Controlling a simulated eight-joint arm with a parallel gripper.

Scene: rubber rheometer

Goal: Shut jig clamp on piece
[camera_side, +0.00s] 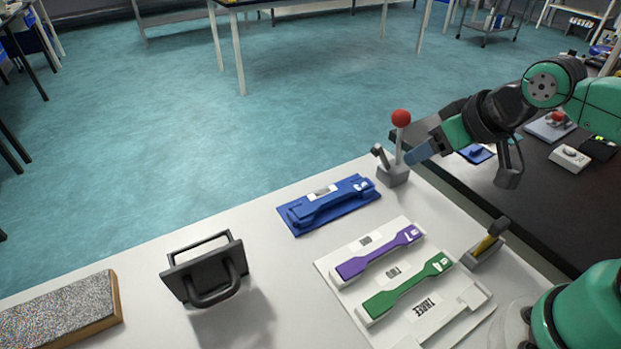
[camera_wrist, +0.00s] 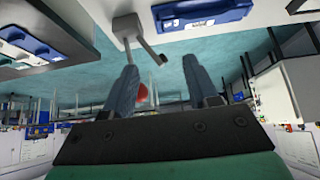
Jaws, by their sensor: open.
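The clamp (camera_side: 392,175) has a grey base, an upright lever and a red ball knob (camera_side: 401,118), and stands at the right end of the blue jig (camera_side: 296,226). A blue dumbbell-shaped piece (camera_side: 345,197) lies on the jig. My gripper (camera_side: 414,154) is open, right beside the clamp lever, its blue fingers pointing left. In the wrist view my gripper (camera_wrist: 158,66) has its fingers apart. The red knob (camera_wrist: 141,93) shows between them, close to the left finger and partly hidden by it. I cannot tell whether they touch.
A white tray (camera_side: 330,268) holds a purple piece (camera_side: 380,253) and a green piece (camera_side: 408,286). A yellow-handled tool in a holder (camera_side: 485,246) stands to its right. A black handled frame (camera_side: 205,270) and a rough grey block (camera_side: 60,312) stand on the left.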

